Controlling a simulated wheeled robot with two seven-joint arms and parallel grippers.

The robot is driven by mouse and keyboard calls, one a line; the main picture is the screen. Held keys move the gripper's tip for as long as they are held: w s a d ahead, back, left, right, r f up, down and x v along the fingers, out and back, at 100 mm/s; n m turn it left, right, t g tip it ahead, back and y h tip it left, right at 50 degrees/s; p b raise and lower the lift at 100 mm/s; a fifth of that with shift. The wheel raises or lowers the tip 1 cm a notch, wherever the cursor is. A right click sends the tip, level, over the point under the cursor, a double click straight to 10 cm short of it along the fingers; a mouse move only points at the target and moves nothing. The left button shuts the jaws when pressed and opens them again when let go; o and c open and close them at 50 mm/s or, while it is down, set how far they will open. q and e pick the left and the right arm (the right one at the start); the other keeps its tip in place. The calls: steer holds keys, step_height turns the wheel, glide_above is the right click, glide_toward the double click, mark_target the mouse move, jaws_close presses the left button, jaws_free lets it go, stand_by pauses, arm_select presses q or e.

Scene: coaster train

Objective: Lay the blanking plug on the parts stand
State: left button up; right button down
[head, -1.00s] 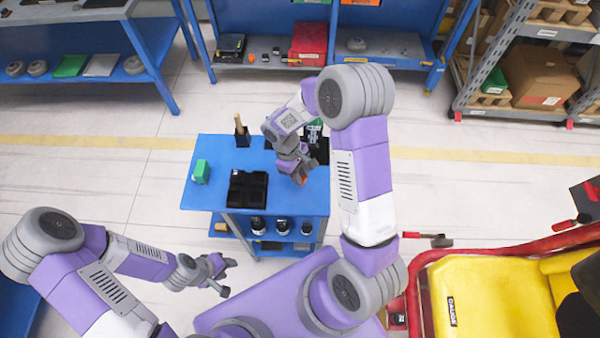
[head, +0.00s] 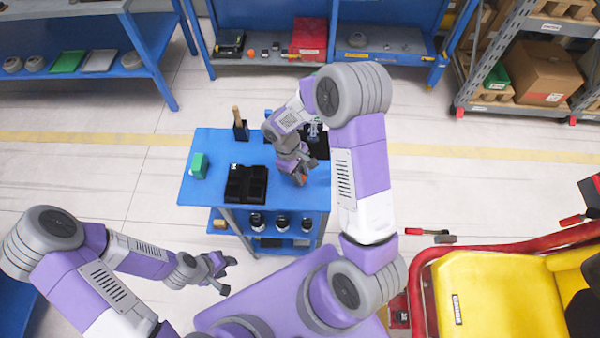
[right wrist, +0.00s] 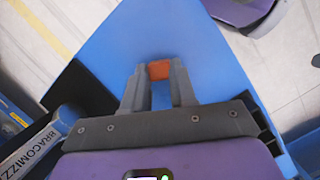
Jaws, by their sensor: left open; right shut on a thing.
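An orange block-like piece, which I take to be the blanking plug (right wrist: 159,70), is between the fingertips of my right gripper (right wrist: 159,76). In the head view the plug (head: 302,178) is a small orange spot below the right gripper (head: 301,172), over the right part of the blue-topped stand (head: 212,150). The wrist view shows blue surface beyond and below the plug; whether the plug touches it I cannot tell. My left gripper (head: 228,277) is open and empty, in front of the stand at the lower left.
On the stand are a black compartment tray (head: 246,184), a green box (head: 199,166) and a black holder with a wooden handle (head: 240,130). A dark bin is partly hidden behind my right arm. A yellow seat with red rails (head: 495,290) is at right. The stand's front-left top is clear.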

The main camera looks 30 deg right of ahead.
steer(key=shift+f, duration=0.35)
steer(key=c, duration=0.8)
jaws_free()
steer(key=v, duration=0.7)
steer(key=shift+w+r, duration=0.1)
steer(key=shift+r, duration=0.2)
